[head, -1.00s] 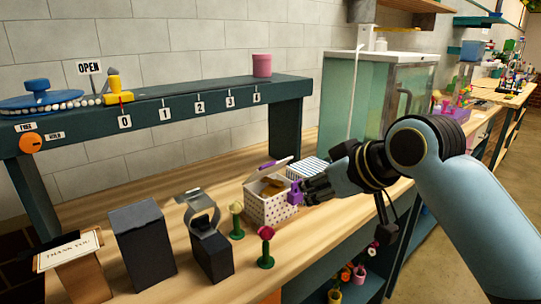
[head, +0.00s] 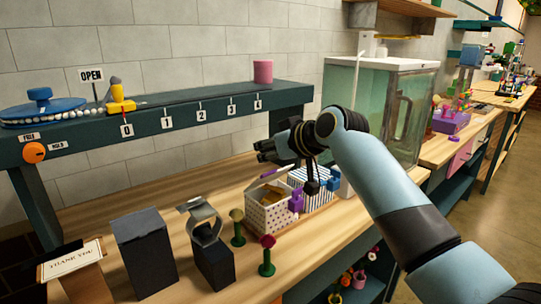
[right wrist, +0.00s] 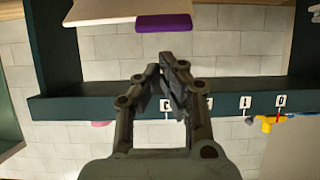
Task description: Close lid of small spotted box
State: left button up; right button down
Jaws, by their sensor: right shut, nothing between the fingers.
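The small spotted box (head: 268,218) stands on the wooden counter, white with dark dots and a purple catch (head: 296,202) on its front. Its lid (head: 284,175) is raised, with a purple tab (head: 265,174) at its edge. In the right wrist view the pale lid (right wrist: 98,12) and its purple tab (right wrist: 163,22) show at the top. My right gripper (head: 262,152) is shut and empty, above and behind the box, apart from the lid. Its closed fingers show in the right wrist view (right wrist: 172,66). My left gripper is not in view.
A blue-striped box (head: 318,186) stands right beside the spotted one. Flower stands (head: 238,228), a dark block with a metal ring (head: 206,235) and a black box (head: 143,252) stand to the left. A numbered dark shelf (head: 190,115) runs behind; a glass tank (head: 380,105) stands right.

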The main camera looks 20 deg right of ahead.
jog(key=shift+s+d+f, duration=0.2)
jog(key=shift+s+f, duration=0.1)
jog(key=shift+s, duration=0.2)
jog(key=shift+s+d+f, duration=0.15)
jog(key=shift+s+f, duration=0.15)
jog(key=shift+s, duration=0.15)
jog(key=shift+f, duration=0.1)
jog(key=shift+f, duration=0.15)
jog(key=s+d+f+t+y+b, duration=0.2)
jog(key=s+f+t+b, duration=0.3)
jog(key=b, duration=1.8)
jog(key=shift+s+f+t, duration=0.25)
jog(key=shift+f+t, duration=0.25)
jog(key=shift+f, duration=1.25)
